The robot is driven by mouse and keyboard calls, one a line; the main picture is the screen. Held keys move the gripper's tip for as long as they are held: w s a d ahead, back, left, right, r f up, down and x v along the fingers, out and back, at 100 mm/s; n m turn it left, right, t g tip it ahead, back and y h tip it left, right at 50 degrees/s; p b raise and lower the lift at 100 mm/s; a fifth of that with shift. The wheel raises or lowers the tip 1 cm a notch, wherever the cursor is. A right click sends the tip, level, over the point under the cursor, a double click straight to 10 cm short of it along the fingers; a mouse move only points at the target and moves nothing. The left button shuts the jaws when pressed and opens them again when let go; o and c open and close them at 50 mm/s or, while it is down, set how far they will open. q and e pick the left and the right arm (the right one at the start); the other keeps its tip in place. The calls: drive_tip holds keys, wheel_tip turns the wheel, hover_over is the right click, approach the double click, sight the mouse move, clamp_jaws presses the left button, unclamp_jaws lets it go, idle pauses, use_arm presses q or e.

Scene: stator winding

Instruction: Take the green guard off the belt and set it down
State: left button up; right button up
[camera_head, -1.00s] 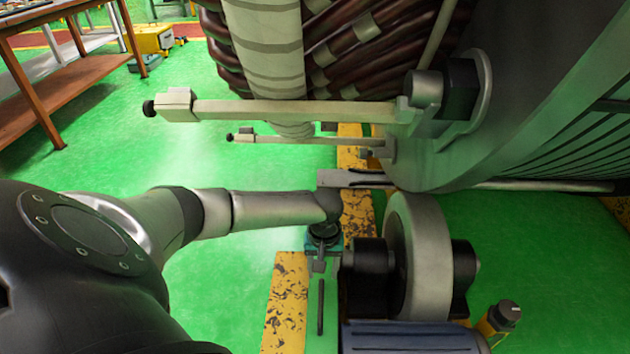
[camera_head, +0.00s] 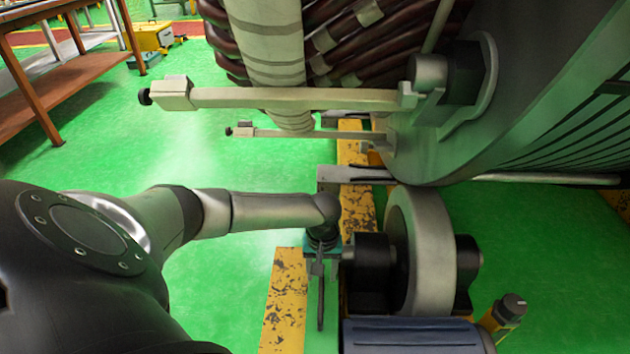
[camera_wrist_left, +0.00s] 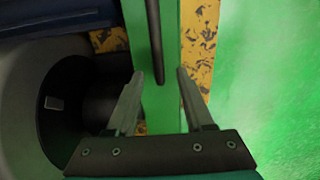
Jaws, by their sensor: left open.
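The green guard looks like a long narrow green piece with a dark rod-like handle along it. In the head view the dark rod (camera_head: 320,305) runs over green beside the yellow strip, and I cannot clearly tell guard from floor there. In the left wrist view the green piece (camera_wrist_left: 168,50) runs up the middle with the dark rod (camera_wrist_left: 155,40) on it. My left gripper (camera_head: 318,268) points down over the rod's far end. In the left wrist view its open fingers (camera_wrist_left: 160,73) lie either side of the rod's end, with nothing held. My right gripper is not in view. The belt is not clearly visible.
A grey wheel (camera_head: 420,250) with dark hubs stands right of the gripper, with a blue ribbed motor (camera_head: 410,338) in front. A large wound stator (camera_head: 370,40) and a pale bar (camera_head: 290,98) are beyond my arm. Green floor (camera_head: 225,285) is clear at left.

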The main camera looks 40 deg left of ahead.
use_arm(q)
clamp_jaws()
idle(0.4)
idle(0.9)
